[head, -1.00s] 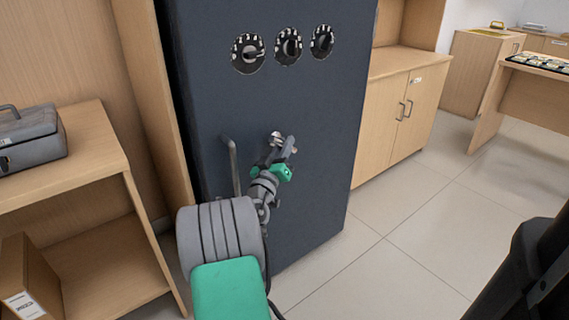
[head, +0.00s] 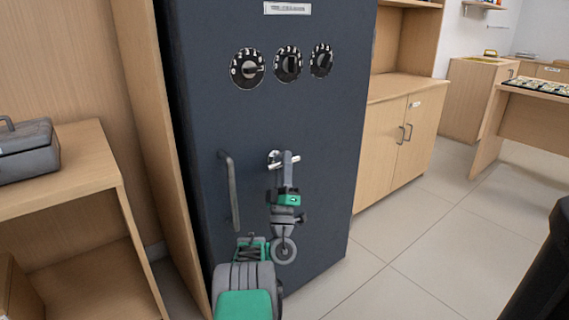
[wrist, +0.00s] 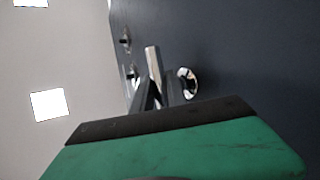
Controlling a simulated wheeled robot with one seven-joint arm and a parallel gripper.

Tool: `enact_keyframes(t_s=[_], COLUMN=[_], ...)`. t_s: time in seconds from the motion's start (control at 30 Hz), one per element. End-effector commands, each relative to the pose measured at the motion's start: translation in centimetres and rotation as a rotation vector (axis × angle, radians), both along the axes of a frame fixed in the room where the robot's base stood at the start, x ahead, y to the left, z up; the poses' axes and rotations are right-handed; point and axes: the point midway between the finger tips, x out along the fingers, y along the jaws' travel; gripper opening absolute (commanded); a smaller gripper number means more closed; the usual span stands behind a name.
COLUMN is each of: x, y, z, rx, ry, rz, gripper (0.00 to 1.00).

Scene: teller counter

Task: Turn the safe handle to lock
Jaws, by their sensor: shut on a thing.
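The dark blue-grey safe (head: 270,115) stands upright with its door facing me. The chrome safe handle (head: 273,157) sits below the dials, partly hidden behind my gripper. My gripper (head: 287,158) is at the handle and shut on it. In the wrist view, a chrome bar of the handle (wrist: 153,62) rises at the fingers (wrist: 155,95), and a round chrome end or hub (wrist: 187,82) shows at their right. The exact contact on the handle is partly hidden.
Several dials, including the left one (head: 248,69), sit above the handle. A vertical grey pull bar (head: 231,190) is left of my gripper. A wooden shelf (head: 70,165) with a grey cash box (head: 25,150) stands left. Wooden cabinets (head: 398,130) stand right; floor (head: 430,230) there is clear.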

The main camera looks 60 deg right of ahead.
Motion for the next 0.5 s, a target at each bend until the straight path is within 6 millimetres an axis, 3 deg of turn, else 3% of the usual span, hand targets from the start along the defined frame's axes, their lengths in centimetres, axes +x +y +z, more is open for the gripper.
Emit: enact_keyframes(t_s=[0.47, 0.5], x=[0.05, 0.05], y=[0.03, 0.03], z=[0.21, 0.21], rx=[-0.021, -0.021], ry=[0.008, 0.008], rz=[0.001, 0.001], gripper=[0.0, 0.19])
